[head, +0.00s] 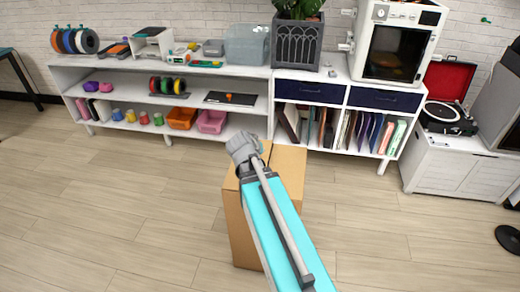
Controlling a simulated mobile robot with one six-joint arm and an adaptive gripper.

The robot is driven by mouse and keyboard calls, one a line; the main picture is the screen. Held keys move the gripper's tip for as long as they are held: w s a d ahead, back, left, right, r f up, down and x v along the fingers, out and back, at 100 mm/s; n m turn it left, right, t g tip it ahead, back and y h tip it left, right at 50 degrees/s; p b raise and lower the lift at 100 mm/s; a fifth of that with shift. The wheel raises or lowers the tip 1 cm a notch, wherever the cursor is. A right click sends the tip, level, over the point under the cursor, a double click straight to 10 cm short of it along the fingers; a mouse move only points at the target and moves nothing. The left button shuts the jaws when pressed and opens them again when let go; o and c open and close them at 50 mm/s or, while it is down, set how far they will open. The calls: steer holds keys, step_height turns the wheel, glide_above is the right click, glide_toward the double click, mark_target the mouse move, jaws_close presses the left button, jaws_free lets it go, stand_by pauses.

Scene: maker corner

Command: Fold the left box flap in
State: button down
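A tall brown cardboard box (243,232) stands on the floor in the middle of the head view, partly covered by my turquoise arm. A light brown panel (291,160) of its top shows to the right of the arm and looks about level. A small part of the top's left side (232,182) shows left of the arm. I cannot tell how the left flap is tilted, because my arm hides much of the top. My arm's grey end joint is over the box's back left part. My gripper's fingers do not show.
A white shelf (105,72) with spools, cups and bins stands behind on the left. A white cabinet (345,97) with books, a planter (296,43) and a machine (393,52) is behind the box. A record player (447,115) is at right. The floor around the box is clear.

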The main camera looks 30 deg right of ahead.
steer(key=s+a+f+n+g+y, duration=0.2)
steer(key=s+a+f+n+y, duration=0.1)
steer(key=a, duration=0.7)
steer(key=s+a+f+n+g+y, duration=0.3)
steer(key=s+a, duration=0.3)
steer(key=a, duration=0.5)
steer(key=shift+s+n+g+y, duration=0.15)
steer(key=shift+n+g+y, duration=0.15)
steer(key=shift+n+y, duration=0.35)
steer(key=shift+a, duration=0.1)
